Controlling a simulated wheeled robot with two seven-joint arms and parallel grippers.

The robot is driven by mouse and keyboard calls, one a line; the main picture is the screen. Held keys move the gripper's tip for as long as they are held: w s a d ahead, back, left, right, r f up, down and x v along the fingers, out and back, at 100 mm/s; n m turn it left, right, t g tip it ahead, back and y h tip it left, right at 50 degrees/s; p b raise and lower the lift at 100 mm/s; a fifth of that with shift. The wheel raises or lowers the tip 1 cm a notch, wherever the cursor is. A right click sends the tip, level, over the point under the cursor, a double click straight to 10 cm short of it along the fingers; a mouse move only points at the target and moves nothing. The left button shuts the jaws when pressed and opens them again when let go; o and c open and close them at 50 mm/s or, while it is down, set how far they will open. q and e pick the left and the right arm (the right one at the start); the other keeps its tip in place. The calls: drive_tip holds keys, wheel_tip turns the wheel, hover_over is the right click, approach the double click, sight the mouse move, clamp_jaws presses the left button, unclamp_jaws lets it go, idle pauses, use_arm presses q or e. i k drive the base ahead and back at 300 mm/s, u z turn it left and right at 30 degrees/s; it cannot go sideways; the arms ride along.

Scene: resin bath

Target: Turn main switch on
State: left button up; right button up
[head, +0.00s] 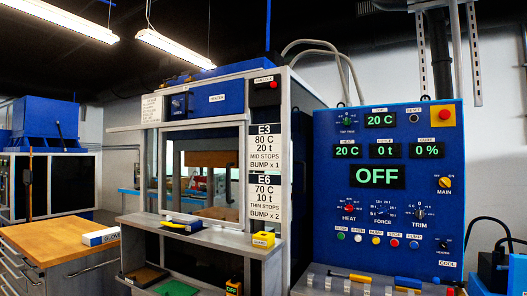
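The main switch (444,183) is a small yellow knob above the label MAIN. It sits at the right side of the blue control panel (335,255). A large display (377,176) in the panel's middle reads OFF in green. Smaller displays above it read 20 C, 20 C, 0 t and 0 %. The knob is too small to tell its exact setting. Neither of my grippers shows in the head view, and nothing covers the switch.
A red button on a yellow plate (442,115) sits at the panel's top right. Dials and coloured buttons line its lower half. A sloped ledge with tools (345,279) lies below. A press cabinet (305,150) stands left, beyond it a wooden-topped drawer unit (50,241).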

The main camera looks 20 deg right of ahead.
sight(444, 182)
drive_tip(key=z, duration=1.4)
drive_tip(key=k, duration=1)
drive_tip(key=z, duration=1.4)
drive_tip(key=i, duration=1.1)
drive_tip(key=z, duration=0.6)
drive_tip(key=i, duration=1.15)
drive_tip(key=u, duration=0.05)
